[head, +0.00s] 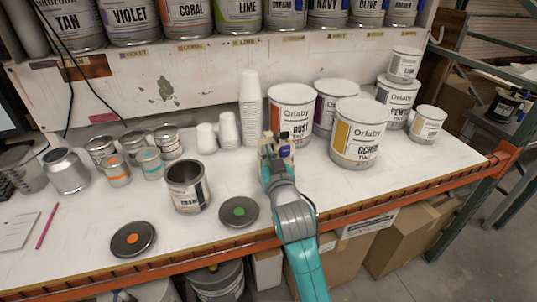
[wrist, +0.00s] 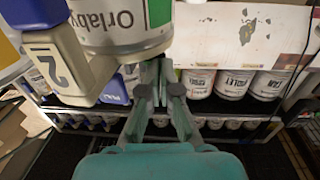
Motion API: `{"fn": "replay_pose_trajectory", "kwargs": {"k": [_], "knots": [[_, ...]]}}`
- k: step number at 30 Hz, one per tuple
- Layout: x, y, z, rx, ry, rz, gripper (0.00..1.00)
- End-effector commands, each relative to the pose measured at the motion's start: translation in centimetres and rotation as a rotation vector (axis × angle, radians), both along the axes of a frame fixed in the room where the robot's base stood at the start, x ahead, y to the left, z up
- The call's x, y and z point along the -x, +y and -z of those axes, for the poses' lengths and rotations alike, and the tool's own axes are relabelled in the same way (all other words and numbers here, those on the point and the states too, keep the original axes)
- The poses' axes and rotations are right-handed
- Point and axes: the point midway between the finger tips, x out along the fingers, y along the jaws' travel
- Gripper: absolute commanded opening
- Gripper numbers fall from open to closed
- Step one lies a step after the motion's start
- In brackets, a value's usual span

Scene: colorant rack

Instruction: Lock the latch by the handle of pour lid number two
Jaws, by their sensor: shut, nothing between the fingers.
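Pour lid number two (wrist: 88,55) shows at the upper left of the wrist view as a cream part with a grey plate marked "2". It is beside a white can (wrist: 125,35) with Orlaby lettering and a green label. I cannot make out the latch itself or tell whether it is locked. My gripper (wrist: 160,72) is shut and empty, its fingers together just right of the lid part, apart from it in the picture. In the head view my gripper (head: 276,143) is in front of the Rust can (head: 291,112), and the numbered lid cannot be made out.
The Ochre can (head: 355,135) is right of my arm. An open can (head: 188,188), a green-dotted lid (head: 239,212) and an orange-dotted lid (head: 132,239) lie left. Stacked white cups (head: 250,108) stand behind. Large cans line the shelf (head: 150,85). The front right of the bench is clear.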

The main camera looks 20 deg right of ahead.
Motion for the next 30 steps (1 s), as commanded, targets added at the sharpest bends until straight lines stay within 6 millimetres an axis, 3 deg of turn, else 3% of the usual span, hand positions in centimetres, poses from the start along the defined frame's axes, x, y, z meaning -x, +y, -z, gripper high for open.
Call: {"fn": "replay_pose_trajectory", "kwargs": {"k": [17,30], "knots": [[-0.62,0.25,0.05,0.002,0.001,0.093,0.0],[-1.02,0.95,-0.05,0.002,-0.001,0.343,0.0]]}}
